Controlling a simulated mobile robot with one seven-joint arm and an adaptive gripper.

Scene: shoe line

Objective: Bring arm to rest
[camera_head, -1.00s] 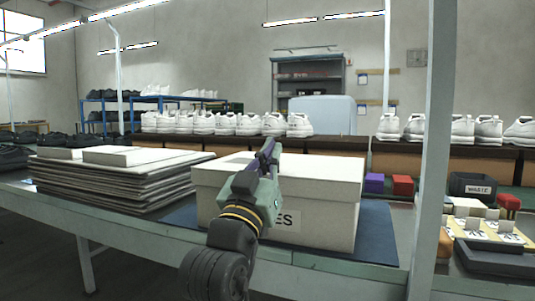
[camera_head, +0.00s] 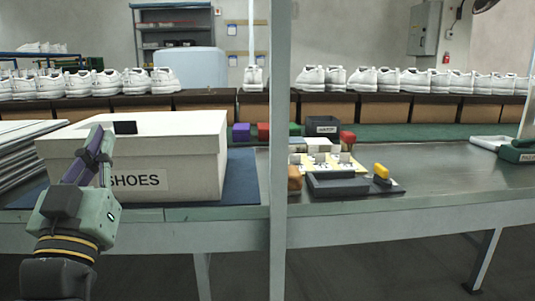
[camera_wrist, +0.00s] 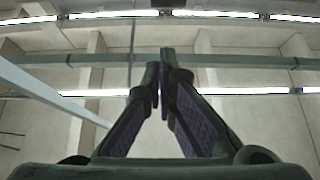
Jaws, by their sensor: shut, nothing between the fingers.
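My gripper (camera_head: 97,137) is raised at the left of the head view, in front of the white box (camera_head: 196,150) labelled SHOES. Its fingers point upward and hide part of the box's front. I cannot tell from this view how far it is from the box. In the wrist view my gripper (camera_wrist: 166,62) has its fingertips together with nothing between them. That view looks up at the ceiling beams and lights.
The white box stands on a blue mat (camera_head: 240,178) on the bench. An upright post (camera_head: 278,200) stands at the bench front. Small blocks and a dark tray (camera_head: 337,184) lie right of it. The bench's right part (camera_head: 440,175) is mostly clear. White shoes (camera_head: 370,78) line the back.

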